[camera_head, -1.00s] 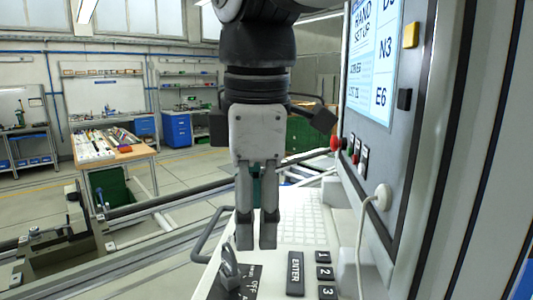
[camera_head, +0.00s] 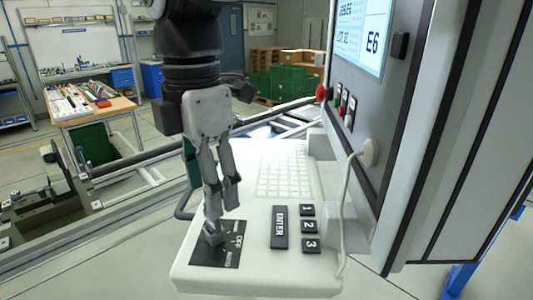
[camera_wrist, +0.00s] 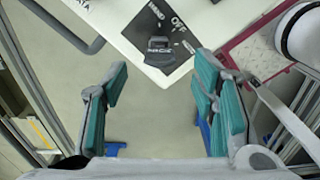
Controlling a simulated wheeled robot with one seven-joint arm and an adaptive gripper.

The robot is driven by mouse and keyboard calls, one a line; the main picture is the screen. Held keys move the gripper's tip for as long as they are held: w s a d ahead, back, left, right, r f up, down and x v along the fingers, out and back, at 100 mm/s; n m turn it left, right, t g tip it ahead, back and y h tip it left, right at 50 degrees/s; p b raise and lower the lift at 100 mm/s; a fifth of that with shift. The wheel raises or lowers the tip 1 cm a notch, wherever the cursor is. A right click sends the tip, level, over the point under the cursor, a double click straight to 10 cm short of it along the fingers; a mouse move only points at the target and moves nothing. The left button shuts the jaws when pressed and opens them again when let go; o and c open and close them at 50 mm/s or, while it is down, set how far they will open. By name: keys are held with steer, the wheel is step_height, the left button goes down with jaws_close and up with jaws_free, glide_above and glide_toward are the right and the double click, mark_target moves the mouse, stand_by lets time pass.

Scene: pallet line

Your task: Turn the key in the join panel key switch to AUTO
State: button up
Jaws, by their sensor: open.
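The key switch sits on a black label plate (camera_head: 228,252) at the near left corner of the white panel shelf. Its grey key (camera_head: 213,234) stands up from the plate. OFF and other labels are printed beside it; which one the key points to I cannot tell. My gripper (camera_head: 222,204) points down just above the key, its fingers apart and empty. In the wrist view my gripper (camera_wrist: 160,80) shows teal pads spread wide. The key (camera_wrist: 160,48) appears beyond the fingertips, between them across the picture, with no visible contact.
The shelf carries an ENTER button (camera_head: 280,228), number keys (camera_head: 309,227) and a white keypad (camera_head: 285,178). A white cable (camera_head: 347,205) hangs from the upright screen panel (camera_head: 385,130) on the right. A grey handle (camera_head: 184,200) curves along the shelf's left edge.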

mark_target(214, 227)
steer(key=shift+f, duration=2.8)
steer(key=c, duration=1.2)
steer(key=shift+c, duration=0.2)
steer(key=shift+p, duration=0.4)
